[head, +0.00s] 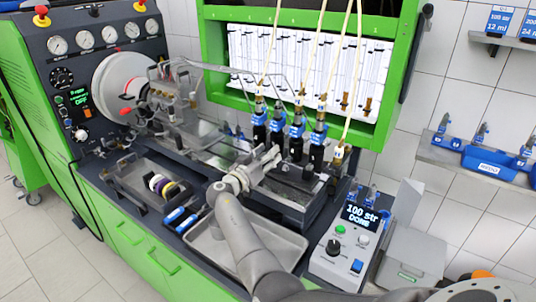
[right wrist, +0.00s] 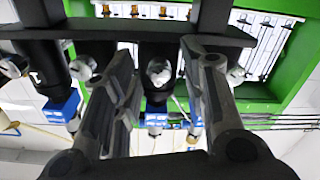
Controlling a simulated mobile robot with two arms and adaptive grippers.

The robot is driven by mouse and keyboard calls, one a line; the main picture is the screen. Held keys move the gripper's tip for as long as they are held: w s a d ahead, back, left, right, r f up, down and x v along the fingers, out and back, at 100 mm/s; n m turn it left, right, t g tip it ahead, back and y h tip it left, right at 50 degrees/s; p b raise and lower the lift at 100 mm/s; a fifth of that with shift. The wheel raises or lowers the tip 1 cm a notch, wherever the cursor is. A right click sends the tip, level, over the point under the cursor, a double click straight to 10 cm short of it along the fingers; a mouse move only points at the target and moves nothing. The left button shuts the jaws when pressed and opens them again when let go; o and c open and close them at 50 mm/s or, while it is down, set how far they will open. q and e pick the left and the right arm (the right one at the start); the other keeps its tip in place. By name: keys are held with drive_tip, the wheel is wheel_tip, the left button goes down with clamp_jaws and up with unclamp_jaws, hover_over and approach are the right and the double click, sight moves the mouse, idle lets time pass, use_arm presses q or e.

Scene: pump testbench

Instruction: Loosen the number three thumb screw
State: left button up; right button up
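A row of black injector holders (head: 278,138) with blue collars stands on the bench. In the right wrist view, silver thumb screws face me under a dark bar. The leftmost holder bears a "1"; the third screw from the left, the thumb screw number three (right wrist: 159,72), sits between my fingers. My right gripper (head: 268,160) reaches the row from the front. In the right wrist view its fingers (right wrist: 158,95) are apart, one on each side of that screw, with a visible gap. The fingers hide part of the neighbouring screws. My left gripper is not in view.
A metal tray (head: 290,248) lies below my right arm. A control box (head: 345,245) reading "100 str DONE" stands to the right. A green-framed panel of glass tubes (head: 310,65) rises behind the injectors, with thin hoses crossing in front. Blue-handled tools (head: 180,218) lie left of the tray.

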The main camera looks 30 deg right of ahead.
drive_tip(key=shift+d, duration=0.1)
clamp_jaws()
